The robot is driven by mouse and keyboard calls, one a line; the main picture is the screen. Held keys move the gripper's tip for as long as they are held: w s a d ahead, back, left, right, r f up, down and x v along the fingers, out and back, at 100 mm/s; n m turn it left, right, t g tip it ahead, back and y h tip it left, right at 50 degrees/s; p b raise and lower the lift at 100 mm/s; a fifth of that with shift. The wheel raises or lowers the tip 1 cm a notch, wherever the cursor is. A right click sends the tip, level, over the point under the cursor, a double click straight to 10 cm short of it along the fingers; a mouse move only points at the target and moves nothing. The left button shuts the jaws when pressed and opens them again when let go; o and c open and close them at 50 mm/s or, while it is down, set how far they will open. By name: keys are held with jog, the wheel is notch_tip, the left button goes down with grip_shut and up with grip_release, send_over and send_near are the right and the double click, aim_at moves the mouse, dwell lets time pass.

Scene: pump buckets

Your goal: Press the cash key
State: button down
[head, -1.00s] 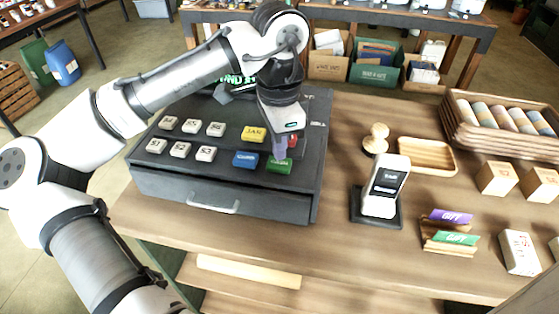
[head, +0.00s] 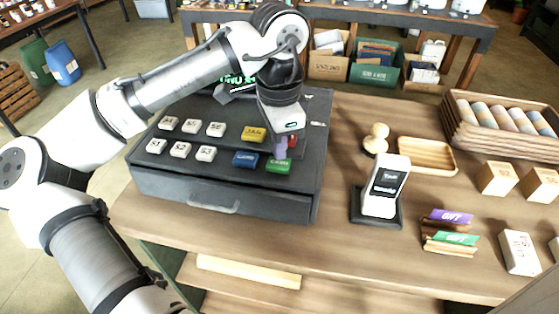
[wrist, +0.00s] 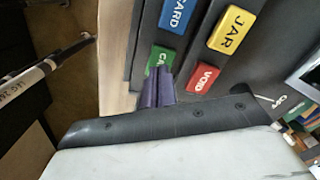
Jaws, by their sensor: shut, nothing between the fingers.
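The black cash register (head: 160,185) stands on the counter's left part. Its green key (head: 279,166) is at the front right of the key panel. In the wrist view the green key (wrist: 160,57) shows part of a label starting "CA"; the purple fingers hide the rest. My gripper (head: 281,153) points down with its fingertips just behind the green key in the head view. In the wrist view the gripper (wrist: 158,88) is shut and empty, its tips at the key's near edge. Whether they touch it is unclear.
A blue CARD key (wrist: 177,15) lies beside the green one. A yellow JAR key (wrist: 231,30) and a red VOID key (wrist: 203,78) are close by. Several white keys (head: 180,150) fill the left side. A card terminal (head: 385,188) stands to the right.

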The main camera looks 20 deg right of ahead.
aim_at(279, 163)
jog(key=shift+f+b, duration=0.5)
jog(key=shift+f, duration=0.55)
dwell(0.4)
notch_tip(279, 163, up, 7)
jog(key=p, duration=0.7)
jog(key=shift+r, duration=0.1)
dwell(0.7)
